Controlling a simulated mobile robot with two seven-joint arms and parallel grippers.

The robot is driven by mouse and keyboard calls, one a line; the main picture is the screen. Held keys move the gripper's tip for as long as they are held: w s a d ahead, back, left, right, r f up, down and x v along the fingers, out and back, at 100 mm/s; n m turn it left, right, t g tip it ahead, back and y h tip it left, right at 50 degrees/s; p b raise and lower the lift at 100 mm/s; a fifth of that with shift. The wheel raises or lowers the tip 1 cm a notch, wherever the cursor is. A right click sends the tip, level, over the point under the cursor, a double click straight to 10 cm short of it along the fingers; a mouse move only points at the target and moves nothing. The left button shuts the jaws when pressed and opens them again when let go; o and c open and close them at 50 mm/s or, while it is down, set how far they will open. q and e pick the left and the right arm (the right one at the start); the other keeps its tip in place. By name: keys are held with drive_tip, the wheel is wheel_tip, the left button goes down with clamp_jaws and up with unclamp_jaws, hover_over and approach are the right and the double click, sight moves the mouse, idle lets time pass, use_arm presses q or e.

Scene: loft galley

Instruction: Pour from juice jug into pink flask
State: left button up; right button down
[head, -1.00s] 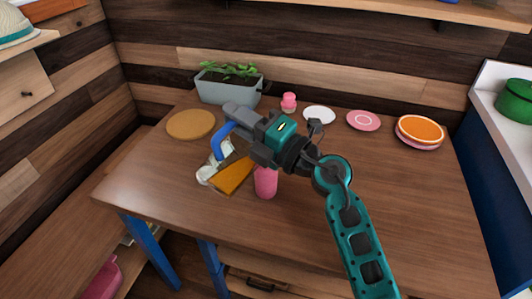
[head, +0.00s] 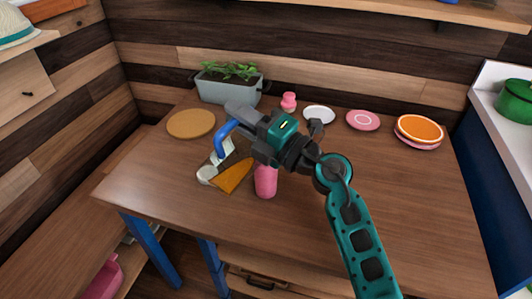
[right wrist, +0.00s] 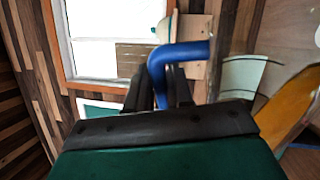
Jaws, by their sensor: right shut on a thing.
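The juice jug (head: 234,176) has a blue handle, a pale part and an orange part. It is tilted above the table, left of the pink flask (head: 265,183). My right gripper (head: 236,112) is shut on the blue handle, which also shows between the fingers in the right wrist view (right wrist: 178,55). The pink flask stands upright on the table, below the gripper and partly hidden at its top by my wrist. The jug's orange part reaches close to the flask; I cannot tell whether they touch. No stream of juice is visible. My left gripper is not in view.
On the wooden table (head: 400,210) are a round tan mat (head: 191,124), a grey planter (head: 228,88), a small pink bottle (head: 289,102), a white plate (head: 319,115), a pink plate (head: 363,120) and a stack with an orange plate (head: 420,129). The right front is clear.

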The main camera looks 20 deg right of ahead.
sight(230, 130)
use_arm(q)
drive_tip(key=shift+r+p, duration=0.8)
use_arm(e)
drive_tip(key=shift+w+d+r+m, duration=0.35)
drive_tip(key=shift+d+m, duration=0.1)
drive_tip(key=shift+m, duration=0.15)
idle(0.6)
